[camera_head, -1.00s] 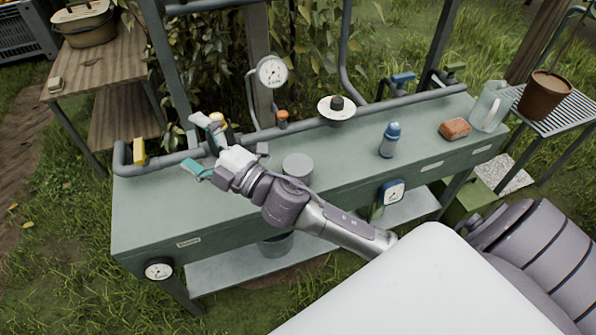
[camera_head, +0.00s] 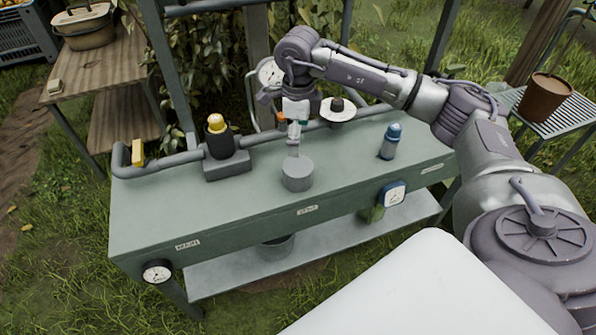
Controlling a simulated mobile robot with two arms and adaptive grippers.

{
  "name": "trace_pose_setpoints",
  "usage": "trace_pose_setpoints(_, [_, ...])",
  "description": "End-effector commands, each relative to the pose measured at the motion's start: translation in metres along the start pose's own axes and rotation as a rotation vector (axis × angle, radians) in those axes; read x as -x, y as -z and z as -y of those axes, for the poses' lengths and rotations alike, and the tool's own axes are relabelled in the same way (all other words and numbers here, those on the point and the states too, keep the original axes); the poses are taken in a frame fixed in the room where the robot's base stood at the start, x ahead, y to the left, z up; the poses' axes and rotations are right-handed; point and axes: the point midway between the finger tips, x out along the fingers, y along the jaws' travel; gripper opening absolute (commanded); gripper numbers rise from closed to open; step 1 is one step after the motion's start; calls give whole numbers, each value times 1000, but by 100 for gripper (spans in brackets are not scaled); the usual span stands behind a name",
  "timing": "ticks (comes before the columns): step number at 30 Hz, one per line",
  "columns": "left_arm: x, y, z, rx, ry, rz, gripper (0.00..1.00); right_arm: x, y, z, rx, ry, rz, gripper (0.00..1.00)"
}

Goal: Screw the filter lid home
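My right gripper (camera_head: 294,143) points down over a grey round canister (camera_head: 297,179) on the green bench. Its fingertips are just above or at the canister's top; I cannot tell if they touch, or whether they are open or shut. A black cylindrical housing with a yellow top (camera_head: 218,142) stands upright on a grey block in the pipe line, left of the gripper. A white disc with a black knob (camera_head: 337,110) sits at the pipe, right of the gripper. I cannot tell for sure which part is the filter lid. My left gripper is out of view.
A blue bottle (camera_head: 391,142) stands on the bench to the right. A dial gauge (camera_head: 268,73) is partly behind my arm. A yellow valve handle (camera_head: 138,152) is at the pipe's left end. The bench's front left (camera_head: 160,215) is clear.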

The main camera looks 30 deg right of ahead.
Motion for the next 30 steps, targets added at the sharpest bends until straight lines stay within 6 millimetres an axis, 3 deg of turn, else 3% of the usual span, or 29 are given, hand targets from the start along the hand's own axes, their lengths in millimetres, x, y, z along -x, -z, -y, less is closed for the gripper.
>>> trace_pose_setpoints(8, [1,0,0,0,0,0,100,-9,-1,-1,1,-4,2,100])
trace_pose_setpoints(16, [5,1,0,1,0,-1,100,-61,-1,-2,3,-7,1,100])
trace_pose_setpoints(21, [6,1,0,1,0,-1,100,-82,-2,-2,2,-5,4,100])
trace_pose_setpoints(30, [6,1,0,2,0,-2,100,-87,-2,-1,3,-3,5,100])
